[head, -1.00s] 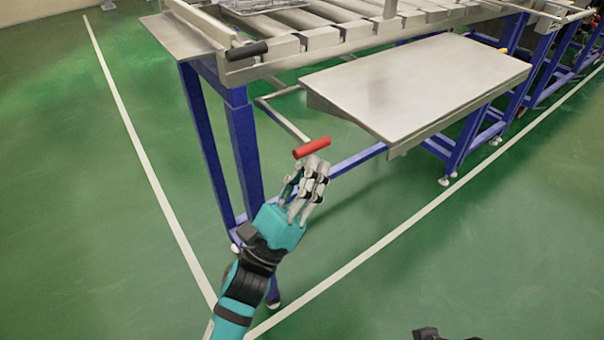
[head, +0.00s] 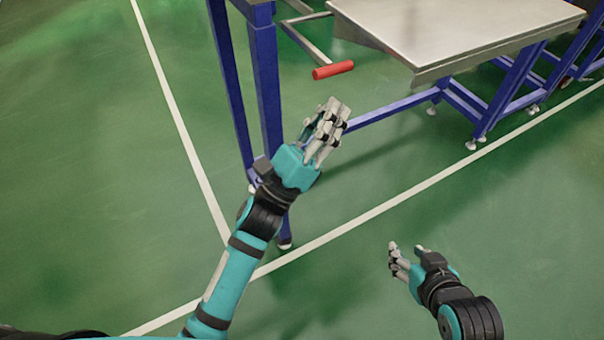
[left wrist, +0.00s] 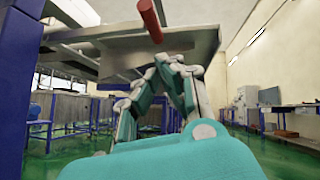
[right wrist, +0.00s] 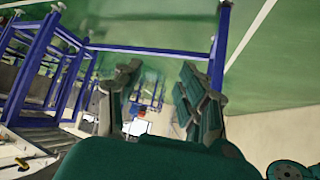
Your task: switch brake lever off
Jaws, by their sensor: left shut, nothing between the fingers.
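The brake lever is a bent grey metal bar (head: 303,40) with a red cylindrical handle (head: 333,69), beside the left end of the steel shelf. In the left wrist view the red handle (left wrist: 150,20) is at the top, above the fingertips. My left gripper (head: 334,108) is just below the handle in the head view, apart from it. Its fingers come together with nothing between them, as the left wrist view (left wrist: 168,62) also shows. My right gripper (head: 407,247) is lower right, far from the lever. Its fingers stand apart and empty in the right wrist view (right wrist: 158,78).
A grey steel shelf (head: 450,28) extends right of the lever on a blue frame. A blue table leg (head: 268,90) stands left of the lever, close to my left arm. Green floor (head: 470,230) with white lines lies open in front.

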